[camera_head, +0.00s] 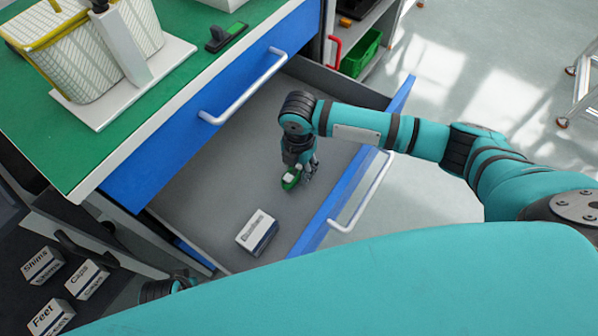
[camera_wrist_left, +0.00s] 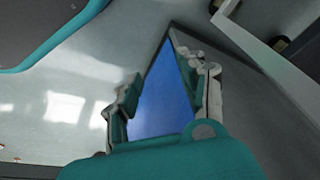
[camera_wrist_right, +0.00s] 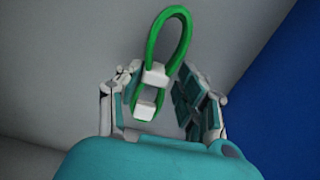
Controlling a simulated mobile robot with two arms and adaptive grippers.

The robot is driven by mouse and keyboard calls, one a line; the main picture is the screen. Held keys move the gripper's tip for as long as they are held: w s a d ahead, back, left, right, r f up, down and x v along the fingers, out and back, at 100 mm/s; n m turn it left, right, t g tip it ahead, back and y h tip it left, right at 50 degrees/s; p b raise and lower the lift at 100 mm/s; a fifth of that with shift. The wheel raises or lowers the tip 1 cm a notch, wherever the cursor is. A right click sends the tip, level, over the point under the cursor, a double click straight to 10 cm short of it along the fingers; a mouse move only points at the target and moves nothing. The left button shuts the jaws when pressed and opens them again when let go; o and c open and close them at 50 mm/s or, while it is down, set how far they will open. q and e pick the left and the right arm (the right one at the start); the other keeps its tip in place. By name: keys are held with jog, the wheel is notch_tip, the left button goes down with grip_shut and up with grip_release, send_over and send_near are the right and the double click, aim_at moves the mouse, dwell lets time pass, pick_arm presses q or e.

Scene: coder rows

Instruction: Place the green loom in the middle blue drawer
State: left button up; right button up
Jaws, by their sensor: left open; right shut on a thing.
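The green loom (camera_head: 291,179) is a looped green cable with white clips. My right gripper (camera_head: 299,176) is shut on it, inside the open blue drawer (camera_head: 325,213), above or at the grey drawer floor; I cannot tell whether the loom touches the floor. In the right wrist view, the loom (camera_wrist_right: 166,55) shows between the fingers of my right gripper (camera_wrist_right: 165,103), its upper loop sticking out beyond them. My left gripper (camera_wrist_left: 162,95) is open and empty, with part of a blue surface behind it. In the head view the left gripper is mostly hidden.
A white labelled box (camera_head: 257,232) lies in the drawer near its front. A closed blue drawer front (camera_head: 210,115) with a white handle is above. The green worktop (camera_head: 45,120) holds a basket (camera_head: 90,60). Several labelled boxes lie at lower left.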

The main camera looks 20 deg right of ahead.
aim_at(299, 168)
pick_arm(q)
jog(key=shift+w+r, duration=0.1)
jog(key=shift+r, duration=0.9)
pick_arm(e)
jog(key=shift+f, duration=1.05)
jog(key=shift+f, duration=0.1)
jog(key=o, duration=1.2)
jog(key=shift+c, duration=0.2)
jog(key=shift+r, duration=0.3)
pick_arm(q)
jog(key=s+f+p, duration=0.2)
jog(key=s+f, duration=0.1)
jog(key=f, duration=0.6)
jog(key=shift+a+f+g+p, duration=0.15)
jog(key=shift+f+g+p, duration=0.15)
jog(key=shift+p, duration=0.05)
pick_arm(e)
notch_tip(299, 168, up, 12)
jog(key=shift+f, duration=0.15)
